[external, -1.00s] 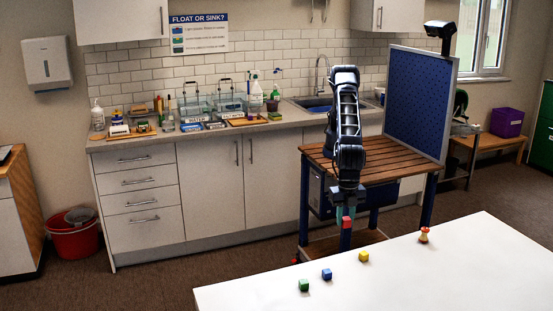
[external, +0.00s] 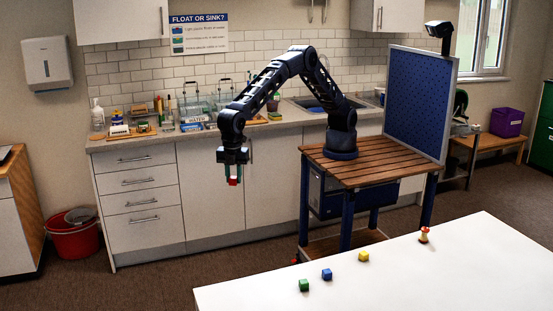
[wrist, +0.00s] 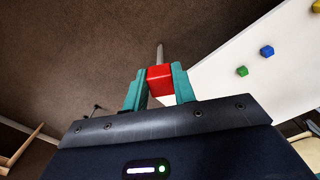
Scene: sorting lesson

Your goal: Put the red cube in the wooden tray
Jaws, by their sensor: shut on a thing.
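The red cube (external: 233,182) hangs in the air between the fingertips of my gripper (external: 233,176), in front of the drawers and cupboard doors below the counter. In the wrist view the red cube (wrist: 159,79) is squeezed between the two teal fingers of my gripper (wrist: 160,84). On the counter, a brown wooden board or tray (external: 98,137) lies at the left with small items on it. Another brown flat piece shows further right, partly behind my arm. I cannot tell for sure which is the wooden tray.
The white table (external: 410,285) in front bears a green cube (external: 304,285), a blue cube (external: 327,274), a yellow cube (external: 364,257) and an apple core (external: 424,235). Wire baskets (external: 194,107) and bottles crowd the counter (external: 290,118). The floor below my gripper is clear.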

